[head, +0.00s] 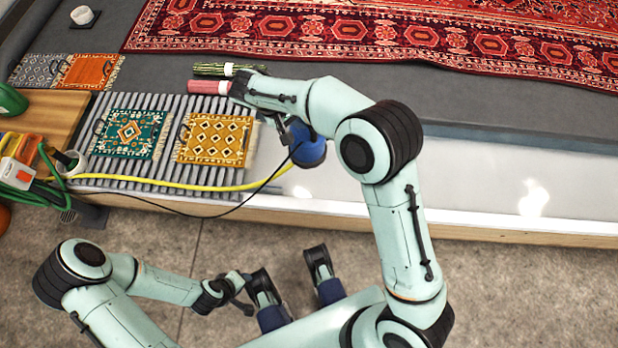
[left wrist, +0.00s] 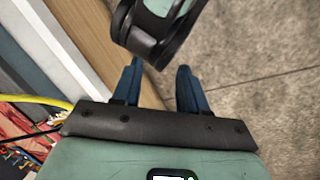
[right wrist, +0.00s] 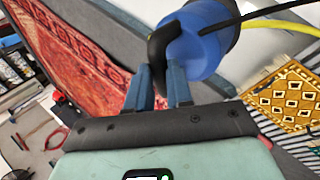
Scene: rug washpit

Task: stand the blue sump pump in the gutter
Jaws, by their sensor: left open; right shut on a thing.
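The blue sump pump (head: 310,152) is at the left end of the open white gutter (head: 430,185), just right of the slatted grating. My right gripper (head: 284,128) is shut on the pump's black bent part. In the right wrist view the fingers (right wrist: 161,75) close on that part, beside the blue body (right wrist: 205,45). My arm partly covers the pump in the head view; I cannot tell whether its base touches the gutter floor. My left gripper (head: 241,293) is low over the floor in front of the pit. Its fingers (left wrist: 157,78) are apart and empty.
The grating (head: 170,115) carries a green mat (head: 128,133) and a yellow mat (head: 215,140). A yellow hose (head: 190,185) and the pump's black cord run left. A pink roll (head: 208,87) lies behind. A red rug (head: 400,35) covers the back. The gutter is clear to the right.

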